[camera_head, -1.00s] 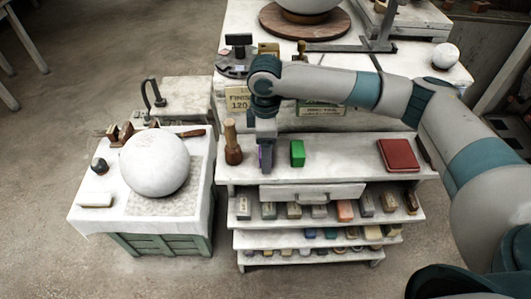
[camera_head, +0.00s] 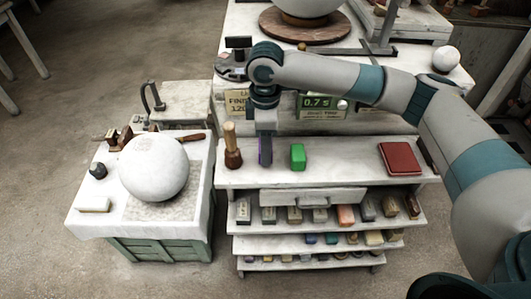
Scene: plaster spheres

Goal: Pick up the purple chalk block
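The purple chalk block (camera_head: 265,155) is a narrow, dark purple upright piece above the top shelf of the white bench (camera_head: 340,172). It is partly hidden by my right gripper (camera_head: 265,144), which points down and is shut on it. The block appears slightly raised, though the gap under it is hard to make out. My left gripper is not in view.
A green block (camera_head: 298,156) stands just right of the purple one, and a wooden mallet (camera_head: 232,148) just left. A red book-like box (camera_head: 399,158) lies farther right. Lower shelves hold several small blocks. A big plaster sphere (camera_head: 153,168) rests on the left table.

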